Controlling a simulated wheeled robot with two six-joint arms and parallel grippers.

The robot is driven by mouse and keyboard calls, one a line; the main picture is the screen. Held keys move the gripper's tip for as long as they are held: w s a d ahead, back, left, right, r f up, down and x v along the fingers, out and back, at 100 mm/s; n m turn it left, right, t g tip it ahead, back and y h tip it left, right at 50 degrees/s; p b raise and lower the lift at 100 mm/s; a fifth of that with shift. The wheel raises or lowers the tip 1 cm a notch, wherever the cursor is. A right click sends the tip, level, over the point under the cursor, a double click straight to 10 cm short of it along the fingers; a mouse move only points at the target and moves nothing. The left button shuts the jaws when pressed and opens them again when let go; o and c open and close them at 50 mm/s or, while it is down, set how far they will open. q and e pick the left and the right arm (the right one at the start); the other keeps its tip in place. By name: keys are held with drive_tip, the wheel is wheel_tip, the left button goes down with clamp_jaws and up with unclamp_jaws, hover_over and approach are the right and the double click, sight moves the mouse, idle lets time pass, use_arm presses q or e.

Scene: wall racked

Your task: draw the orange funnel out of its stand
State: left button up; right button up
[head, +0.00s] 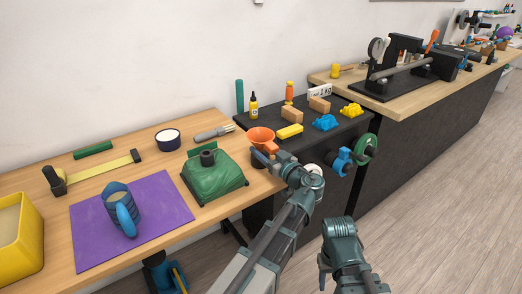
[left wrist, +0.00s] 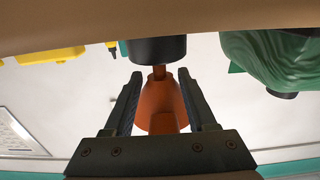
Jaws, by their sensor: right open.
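The orange funnel (head: 260,136) sits upright at the right end of the wooden table, its wide mouth up. The left wrist view looks upside down. There the funnel (left wrist: 156,100) has its narrow stem in the dark round stand (left wrist: 157,50); in the head view the stand is mostly hidden. My left gripper (head: 275,157) is at the funnel's near side. In the left wrist view its fingers (left wrist: 160,82) are apart on either side of the funnel, with a gap to its stem. My right gripper (head: 324,272) is low in front, open, away from the funnel.
A green housing (head: 212,178) stands left of the funnel. Behind are a yellow block (head: 289,131), wooden blocks and a small bottle (head: 253,106) on a dark bench. The floor at right is clear.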

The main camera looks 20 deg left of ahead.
use_arm(q)
clamp_jaws()
drive_tip(key=shift+r, duration=0.15)
use_arm(e)
drive_tip(key=shift+r, duration=0.2)
